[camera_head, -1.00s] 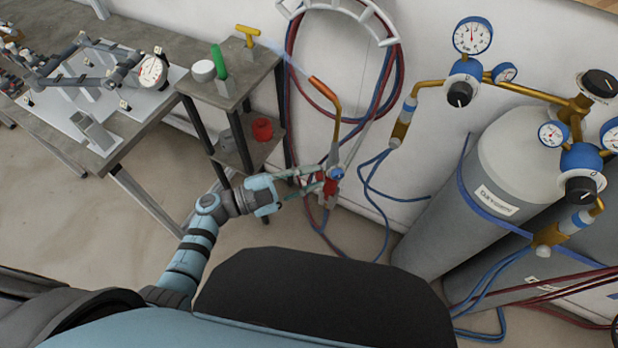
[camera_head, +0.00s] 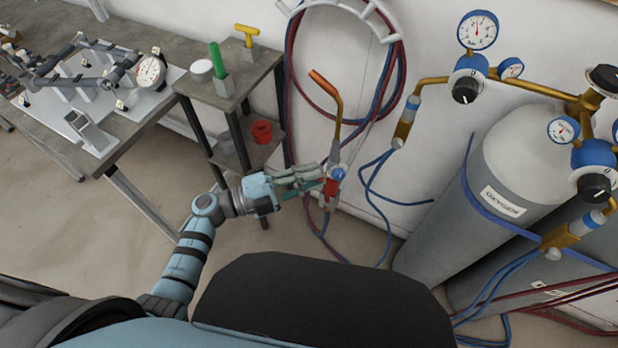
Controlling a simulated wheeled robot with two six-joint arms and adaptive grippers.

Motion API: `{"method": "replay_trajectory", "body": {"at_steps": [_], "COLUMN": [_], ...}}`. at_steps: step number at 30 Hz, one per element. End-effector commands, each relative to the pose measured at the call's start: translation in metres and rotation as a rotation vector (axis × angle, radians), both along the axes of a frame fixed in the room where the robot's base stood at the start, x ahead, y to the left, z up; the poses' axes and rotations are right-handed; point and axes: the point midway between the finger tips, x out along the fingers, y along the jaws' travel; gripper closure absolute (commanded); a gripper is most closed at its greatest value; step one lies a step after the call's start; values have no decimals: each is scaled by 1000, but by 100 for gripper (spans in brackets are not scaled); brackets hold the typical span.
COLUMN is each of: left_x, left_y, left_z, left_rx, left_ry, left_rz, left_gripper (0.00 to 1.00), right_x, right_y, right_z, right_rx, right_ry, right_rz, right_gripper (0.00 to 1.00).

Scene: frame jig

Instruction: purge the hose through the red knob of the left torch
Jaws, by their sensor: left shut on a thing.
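The torch (camera_head: 336,125) hangs upright at the wall, with a brass neck and a copper-coloured tip at the top. Low on its body are a blue knob (camera_head: 338,174) and a red knob (camera_head: 330,188). My left gripper (camera_head: 322,186) reaches in from the left and is shut on the red knob, its fingers partly covering it. My right gripper is out of view. Only one torch shows clearly.
A blue and a red hose coil on a wall hanger (camera_head: 340,8) behind the torch. Grey gas cylinders (camera_head: 520,150) with gauges stand to the right. A small shelf stand (camera_head: 245,85) and a workbench (camera_head: 130,135) are on the left.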

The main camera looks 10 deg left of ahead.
Motion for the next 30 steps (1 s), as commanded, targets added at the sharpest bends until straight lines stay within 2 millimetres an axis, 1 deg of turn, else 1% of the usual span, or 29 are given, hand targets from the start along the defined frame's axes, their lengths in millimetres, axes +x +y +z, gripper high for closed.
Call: {"method": "replay_trajectory", "body": {"at_steps": [8, 9, 11, 12, 13, 20, 23, 26, 29, 30], "left_x": [0, 0, 0, 0, 0, 0, -2, -9, -22, -27], "left_y": [0, 0, 0, 0, 0, 0, 4, 17, 40, 50], "left_z": [0, 0, 0, 0, 0, 0, -1, -2, -4, -5], "left_rx": [0, 0, 0, 0, 0, 0, 2, 4, 6, 5], "left_ry": [-1, -1, 0, 0, 0, 0, 1, 2, 3, 4], "left_rz": [0, 0, 0, 0, 0, 0, 0, 1, 1, 1], "left_gripper": [100, 77, 68, 61, 58, 58, 58, 58, 58, 58], "right_x": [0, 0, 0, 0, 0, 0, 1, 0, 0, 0], "right_y": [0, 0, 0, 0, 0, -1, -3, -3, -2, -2], "right_z": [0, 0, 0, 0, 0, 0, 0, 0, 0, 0], "right_rx": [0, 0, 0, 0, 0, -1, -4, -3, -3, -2], "right_ry": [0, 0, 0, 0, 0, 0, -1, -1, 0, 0], "right_rz": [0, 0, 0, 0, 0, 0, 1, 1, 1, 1], "right_gripper": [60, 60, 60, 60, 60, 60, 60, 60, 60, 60]}}
